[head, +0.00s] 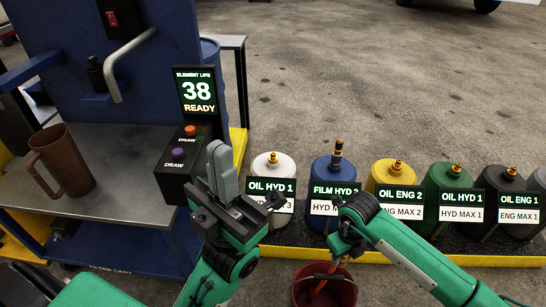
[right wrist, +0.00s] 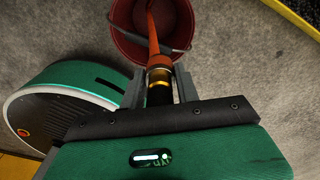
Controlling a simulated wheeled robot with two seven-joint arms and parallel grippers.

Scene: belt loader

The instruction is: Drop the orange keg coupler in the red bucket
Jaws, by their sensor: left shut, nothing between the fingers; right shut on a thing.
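The red bucket (head: 325,290) stands on the floor at the bottom of the head view, partly cut off by the frame edge; it also shows at the top of the right wrist view (right wrist: 122,35). My right gripper (right wrist: 159,88) is shut on the orange keg coupler (right wrist: 153,45), whose orange part points over the bucket's mouth. In the head view the coupler (head: 319,288) shows below my right gripper (head: 342,246), in line with the bucket's opening. I cannot tell how deep it reaches. My left gripper (head: 223,168) is shut and empty, in front of the bench.
Several labelled containers, such as the blue one (head: 333,173), stand in a row behind my right arm. A grey bench (head: 110,205) at left holds a brown mug (head: 62,160) and a panel reading 38 READY (head: 197,90). Open floor lies beyond.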

